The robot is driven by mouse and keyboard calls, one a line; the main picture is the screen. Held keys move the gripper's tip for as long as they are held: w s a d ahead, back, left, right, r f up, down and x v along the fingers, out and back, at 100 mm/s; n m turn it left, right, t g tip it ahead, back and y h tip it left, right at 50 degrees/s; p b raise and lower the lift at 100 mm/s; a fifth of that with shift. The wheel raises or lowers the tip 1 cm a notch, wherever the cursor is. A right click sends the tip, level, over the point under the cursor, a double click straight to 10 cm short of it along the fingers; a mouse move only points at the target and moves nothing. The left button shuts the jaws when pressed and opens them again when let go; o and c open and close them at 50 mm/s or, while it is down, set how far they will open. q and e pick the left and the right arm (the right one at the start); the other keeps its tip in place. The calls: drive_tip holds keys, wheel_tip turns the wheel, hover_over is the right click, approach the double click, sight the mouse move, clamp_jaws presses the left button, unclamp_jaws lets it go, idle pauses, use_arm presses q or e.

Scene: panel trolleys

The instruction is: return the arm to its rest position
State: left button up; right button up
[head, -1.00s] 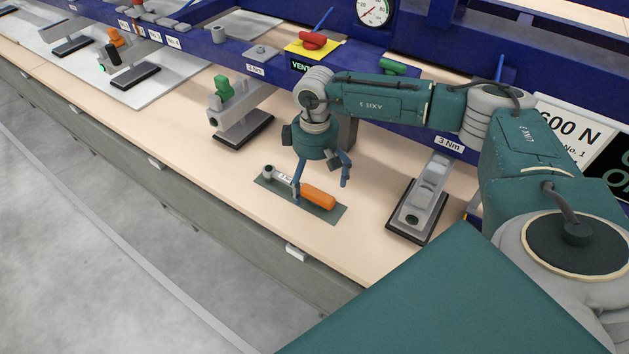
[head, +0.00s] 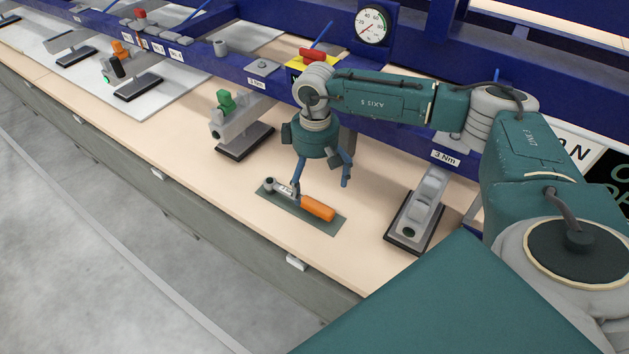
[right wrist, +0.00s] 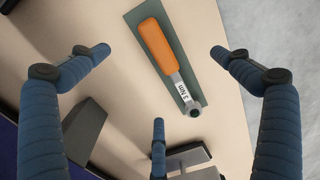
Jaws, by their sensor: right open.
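My right gripper (head: 322,174) hangs from the green arm above the bench, fingers pointing down. Its blue fingers are spread and hold nothing. In the head view it overlaps a torque wrench with an orange handle (head: 318,208), which lies on a dark green mat (head: 327,225). In the right wrist view the wrench (right wrist: 158,47) lies on its mat (right wrist: 133,16) beyond the open fingers, apart from them, its label reading 3 Nm. My left gripper is in neither view.
Right of the mat stands a grey fixture (head: 418,209) on a black base. Left stands another fixture with a green knob (head: 226,101). The bench's front edge is clear.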

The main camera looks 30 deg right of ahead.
drive_tip(key=shift+r, duration=0.55)
drive_tip(key=shift+a, duration=0.1)
